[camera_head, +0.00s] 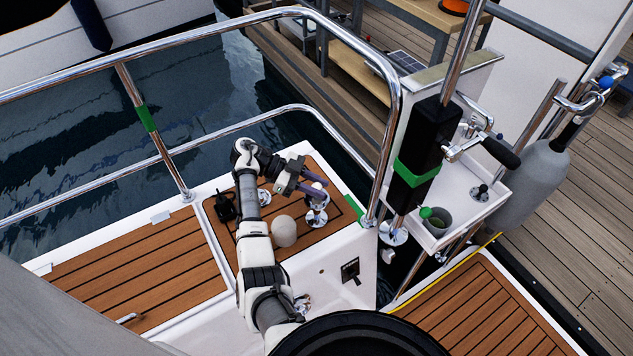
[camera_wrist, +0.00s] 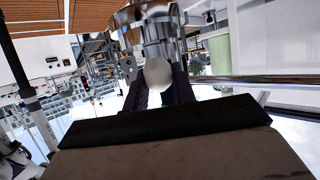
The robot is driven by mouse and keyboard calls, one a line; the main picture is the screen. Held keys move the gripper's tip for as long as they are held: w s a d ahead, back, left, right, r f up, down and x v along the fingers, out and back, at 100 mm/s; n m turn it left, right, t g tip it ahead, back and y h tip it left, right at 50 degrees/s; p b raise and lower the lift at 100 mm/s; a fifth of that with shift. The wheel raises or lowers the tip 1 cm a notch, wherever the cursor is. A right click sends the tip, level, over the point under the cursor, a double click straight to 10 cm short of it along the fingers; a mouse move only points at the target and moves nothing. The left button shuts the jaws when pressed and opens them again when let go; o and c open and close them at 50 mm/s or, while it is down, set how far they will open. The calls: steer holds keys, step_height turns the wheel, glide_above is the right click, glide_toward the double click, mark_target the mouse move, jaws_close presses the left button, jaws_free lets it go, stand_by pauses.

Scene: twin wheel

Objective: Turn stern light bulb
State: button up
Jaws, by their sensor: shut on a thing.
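The stern light is a chrome fixture (camera_head: 317,216) standing on the teak-topped stern seat in the head view. Its chrome body (camera_wrist: 160,32) fills the top middle of the wrist view. A small round white bulb (camera_wrist: 158,74) shows against the chrome there, between my dark fingers. My gripper (camera_head: 319,187), with purplish fingers, reaches in from the left and is shut at the top of the fixture. In the head view the bulb is mostly hidden by the fingers, and its thread cannot be seen.
A pale rounded dome (camera_head: 284,231) stands on the teak beside my arm. A black device (camera_head: 225,207) lies to the left. Chrome rails (camera_head: 394,110) curve behind and right of the fixture. Water lies beyond.

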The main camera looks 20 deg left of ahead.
steer(key=shift+s+d+f, duration=0.1)
steer(key=shift+f, duration=0.05)
stand_by(0.3)
steer(key=o, duration=1)
steer(key=b+v, duration=0.4)
steer(key=v, duration=1)
steer(key=shift+d, duration=0.1)
